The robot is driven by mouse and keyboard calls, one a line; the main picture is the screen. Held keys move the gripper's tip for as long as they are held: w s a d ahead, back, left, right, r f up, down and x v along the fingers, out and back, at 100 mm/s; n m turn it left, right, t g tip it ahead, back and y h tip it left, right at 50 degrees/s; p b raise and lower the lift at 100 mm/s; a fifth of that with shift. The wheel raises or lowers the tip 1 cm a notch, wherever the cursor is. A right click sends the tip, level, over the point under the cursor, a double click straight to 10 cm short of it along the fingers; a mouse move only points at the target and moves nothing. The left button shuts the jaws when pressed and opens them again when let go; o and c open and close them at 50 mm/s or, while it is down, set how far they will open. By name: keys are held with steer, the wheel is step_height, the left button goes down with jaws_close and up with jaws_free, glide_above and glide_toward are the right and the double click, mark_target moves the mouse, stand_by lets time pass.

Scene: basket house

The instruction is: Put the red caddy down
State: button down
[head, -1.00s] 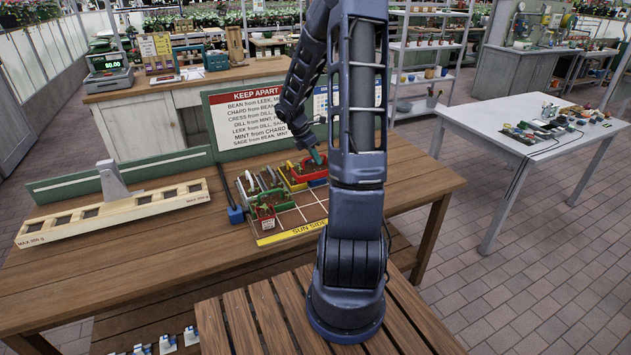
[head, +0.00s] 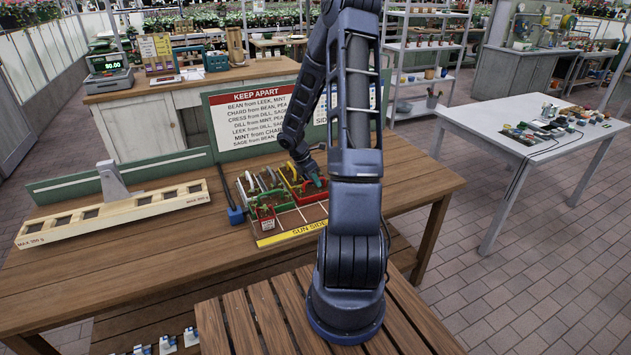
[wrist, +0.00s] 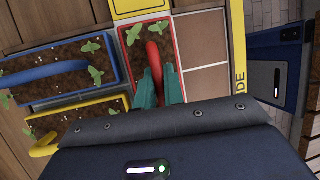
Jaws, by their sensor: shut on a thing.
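The red caddy (wrist: 153,58) is a red-rimmed box of soil with green seedlings and a red arched handle. In the wrist view the teal fingers of my gripper (wrist: 159,88) are shut on its handle. In the head view the red caddy (head: 313,198) is at the gridded planting board (head: 285,236), over or in a cell right of the other caddies. My gripper (head: 313,180) is above it. I cannot tell whether its base touches the board. The caddy looks level. Its near end is hidden by my gripper.
In the wrist view, a blue-handled caddy (wrist: 60,75) and a yellow caddy (wrist: 75,115) sit close left. Empty brown cells (wrist: 203,40) lie right. A green-handled caddy (head: 265,212) stands at the board's front left. The "Keep apart" sign (head: 262,122) stands behind.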

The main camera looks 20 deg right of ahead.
steer(key=shift+f, duration=0.15)
steer(key=c, duration=1.5)
jaws_free()
steer(key=s+a+r+m+t, duration=0.1)
steer(key=s+a+r+m, duration=0.15)
steer(key=r, duration=0.75)
steer(key=s+a+r+m, duration=0.15)
steer(key=a+r, duration=0.25)
steer(key=r, duration=0.6)
steer(key=s+a+r+m+t+y, duration=0.2)
steer(key=s+a+r+m+t, duration=0.1)
steer(key=s+r+m, duration=0.4)
steer(key=s+a+r+m+t+y, duration=0.2)
steer(key=s+a+r+m, duration=0.3)
steer(key=s, duration=0.9)
steer(key=shift+s+r+m+t+y, duration=0.35)
steer(key=shift+r+m, duration=0.5)
steer(key=shift+m, duration=0.35)
